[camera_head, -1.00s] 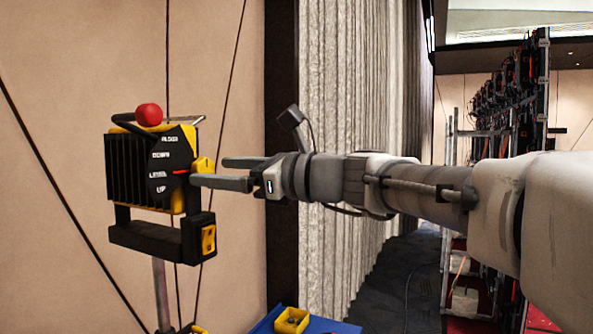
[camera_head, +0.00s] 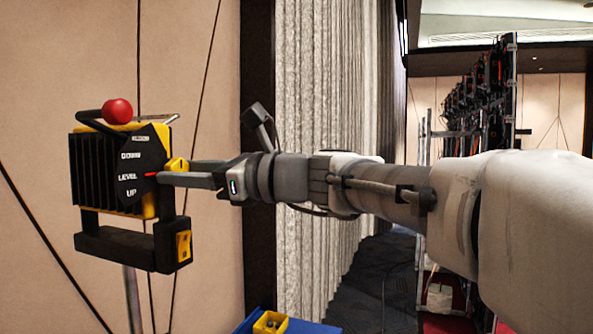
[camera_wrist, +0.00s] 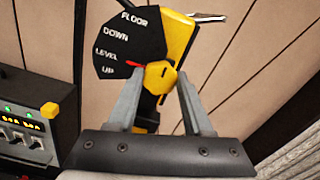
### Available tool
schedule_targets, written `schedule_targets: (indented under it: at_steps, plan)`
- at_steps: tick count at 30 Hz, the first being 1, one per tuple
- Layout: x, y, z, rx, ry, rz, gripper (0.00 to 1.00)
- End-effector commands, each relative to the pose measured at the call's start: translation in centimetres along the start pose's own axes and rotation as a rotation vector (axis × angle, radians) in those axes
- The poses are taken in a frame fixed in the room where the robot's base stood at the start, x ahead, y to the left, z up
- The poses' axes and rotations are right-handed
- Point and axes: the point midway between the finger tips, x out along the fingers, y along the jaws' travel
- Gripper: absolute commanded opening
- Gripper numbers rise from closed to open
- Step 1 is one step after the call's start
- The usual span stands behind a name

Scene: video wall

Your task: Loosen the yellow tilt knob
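The yellow tilt knob (camera_head: 177,163) is on the right side of a black and yellow lamp head (camera_head: 92,170). In the wrist view the knob (camera_wrist: 160,77) shows beside a black dial (camera_wrist: 122,50) marked FLOOR, DOWN, LEVEL and UP. A red pointer (camera_wrist: 135,64) lies by LEVEL. My gripper (camera_head: 172,171) is at the knob, coming from the right. In the wrist view my gripper's fingertips (camera_wrist: 160,76) stand on either side of the knob, with a narrow gap visible. The fingers look open; the head view shows them nearly overlapping, and contact is unclear.
A blue surface (camera_head: 300,327) holds a yellow part (camera_head: 270,322). A black box with displays (camera_wrist: 35,115) is at left in the wrist view.

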Motion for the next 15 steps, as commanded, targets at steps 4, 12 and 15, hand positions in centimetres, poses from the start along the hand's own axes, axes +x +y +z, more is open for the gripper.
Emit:
schedule_targets:
  at_steps: [4, 12, 15]
  plan:
    - [0.0, 0.01, -0.01, 0.0, 0.0, 0.001, 0.18]
    - [0.01, 0.03, -0.05, -0.005, 0.0, 0.001, 0.0]
    - [0.0, 0.03, -0.12, -0.022, -0.001, 0.001, 0.0]
